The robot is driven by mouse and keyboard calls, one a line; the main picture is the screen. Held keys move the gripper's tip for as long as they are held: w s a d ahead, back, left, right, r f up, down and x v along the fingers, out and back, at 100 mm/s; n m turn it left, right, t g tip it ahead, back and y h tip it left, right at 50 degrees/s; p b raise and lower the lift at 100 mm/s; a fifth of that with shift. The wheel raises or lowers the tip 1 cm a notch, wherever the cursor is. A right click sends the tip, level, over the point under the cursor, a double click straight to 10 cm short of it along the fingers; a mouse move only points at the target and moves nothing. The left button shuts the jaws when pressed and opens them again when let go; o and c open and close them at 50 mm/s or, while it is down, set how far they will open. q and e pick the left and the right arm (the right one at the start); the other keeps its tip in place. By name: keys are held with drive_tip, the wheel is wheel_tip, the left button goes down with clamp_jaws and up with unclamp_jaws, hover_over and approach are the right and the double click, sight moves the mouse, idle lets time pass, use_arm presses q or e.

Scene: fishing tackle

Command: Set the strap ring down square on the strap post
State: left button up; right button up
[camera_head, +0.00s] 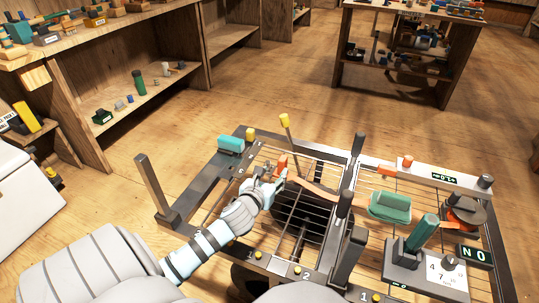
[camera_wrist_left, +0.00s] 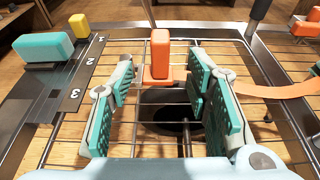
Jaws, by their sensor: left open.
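An upright orange block (camera_head: 282,160) stands on the wire-grid rack; in the left wrist view the orange block (camera_wrist_left: 160,52) rises from a small flat orange base (camera_wrist_left: 163,82). An orange-brown strap (camera_head: 318,188) runs right from near it toward a green block (camera_head: 388,207); the strap (camera_wrist_left: 270,91) partly disappears behind my right-hand finger in the wrist view. I cannot tell which orange part is the strap ring and which the post. My left gripper (camera_head: 272,180) is open, its teal-padded fingers (camera_wrist_left: 160,88) apart on either side of the orange block's line, nothing between them held. My right gripper does not show.
Dark upright posts (camera_head: 348,190) rise from the rack's frame. A teal block (camera_head: 230,144) and yellow-capped rod (camera_head: 285,121) stand at the back. A white bar (camera_head: 440,175) and a grey weighing block (camera_head: 425,268) fill the right side. A dark round opening (camera_wrist_left: 170,119) lies under the wires.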

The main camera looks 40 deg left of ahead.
use_arm(q)
drive_tip(key=v, duration=0.3)
drive_tip(key=shift+s+d+r, duration=0.1)
drive_tip(key=shift+s+d, duration=0.05)
drive_tip(key=shift+s, duration=0.1)
drive_tip(key=shift+r, duration=0.1)
